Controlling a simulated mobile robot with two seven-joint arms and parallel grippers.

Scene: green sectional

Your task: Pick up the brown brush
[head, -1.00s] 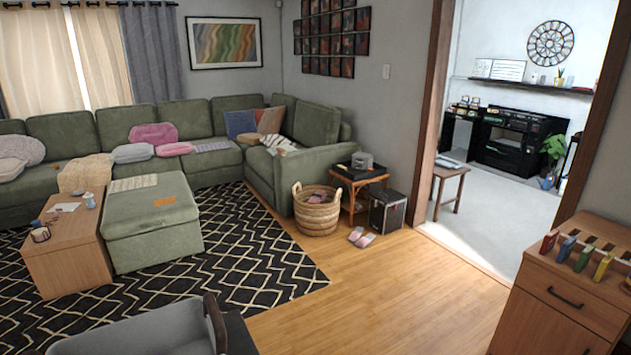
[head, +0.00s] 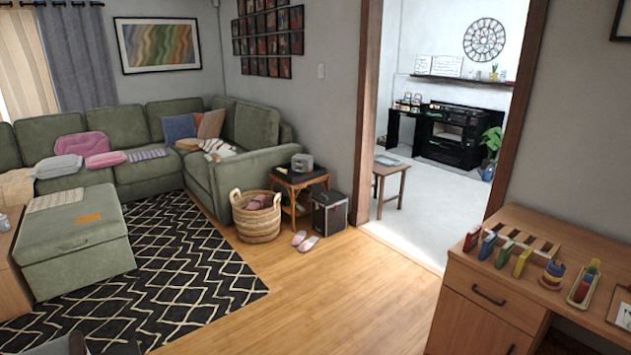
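I cannot make out a brown brush for certain in the head view. A small orange-brown item (head: 88,218) lies on top of the green ottoman (head: 80,262) at the left, but it is too small to tell what it is.
A wooden desk (head: 480,330) with colourful toys stands at the right. A wicker basket (head: 256,222), a small side table (head: 298,180), a black box (head: 328,213) and pink slippers (head: 306,242) are mid-room. The wood floor (head: 350,290) is clear up to the doorway.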

